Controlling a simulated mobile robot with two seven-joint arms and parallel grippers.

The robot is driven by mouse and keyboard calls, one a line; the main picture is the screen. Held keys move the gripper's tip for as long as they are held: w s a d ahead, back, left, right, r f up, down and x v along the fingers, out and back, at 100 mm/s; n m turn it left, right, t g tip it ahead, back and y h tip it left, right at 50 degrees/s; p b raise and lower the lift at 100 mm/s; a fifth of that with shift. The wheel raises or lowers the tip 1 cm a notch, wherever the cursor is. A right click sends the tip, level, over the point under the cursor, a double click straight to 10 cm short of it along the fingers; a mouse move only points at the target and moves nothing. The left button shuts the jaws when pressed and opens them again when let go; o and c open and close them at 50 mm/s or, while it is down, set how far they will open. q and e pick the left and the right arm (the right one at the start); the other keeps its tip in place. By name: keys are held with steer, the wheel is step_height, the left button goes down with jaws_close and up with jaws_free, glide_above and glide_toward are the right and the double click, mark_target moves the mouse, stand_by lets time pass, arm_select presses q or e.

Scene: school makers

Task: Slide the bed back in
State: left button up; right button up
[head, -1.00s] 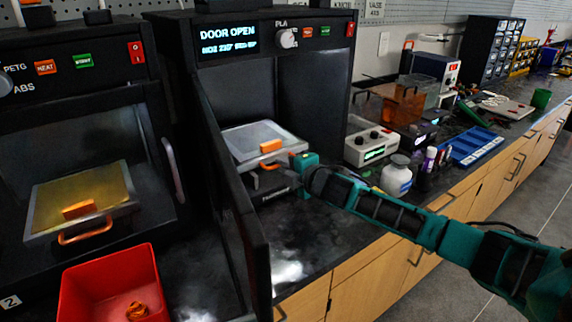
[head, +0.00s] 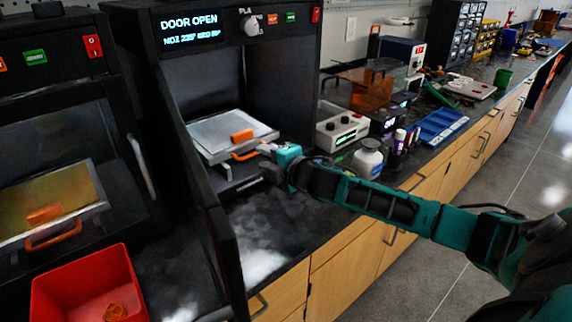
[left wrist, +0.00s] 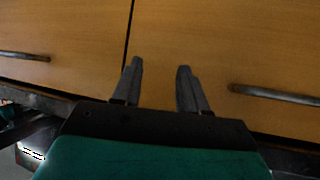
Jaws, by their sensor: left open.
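The bed is a pale square plate (head: 225,132) with an orange tab (head: 242,136) and an orange front handle (head: 246,153). It sits inside the open middle printer (head: 245,90), above a dark base. My right gripper (head: 268,160) is at the right end of the handle, at the bed's front right corner. Its fingers are small and dark here, so I cannot tell whether they are closed on the handle. My left gripper (left wrist: 159,85) is open and empty in the left wrist view, facing wooden cabinet doors (left wrist: 70,25). It is not visible in the head view.
The printer's open door (head: 212,190) stands left of the bed. A second printer with a yellowish bed (head: 40,195) and a red bin (head: 85,285) are at left. A white bottle (head: 367,160) and grey control box (head: 340,132) stand to the right. Counter before the printer is clear.

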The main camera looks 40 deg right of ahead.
arm_select(q)
steer(key=shift+s+a+f, duration=0.1)
steer(key=shift+s+a, duration=0.05)
arm_select(e)
steer(key=v, duration=0.8)
steer(key=shift+s+r, duration=0.2)
steer(key=shift+s, duration=0.15)
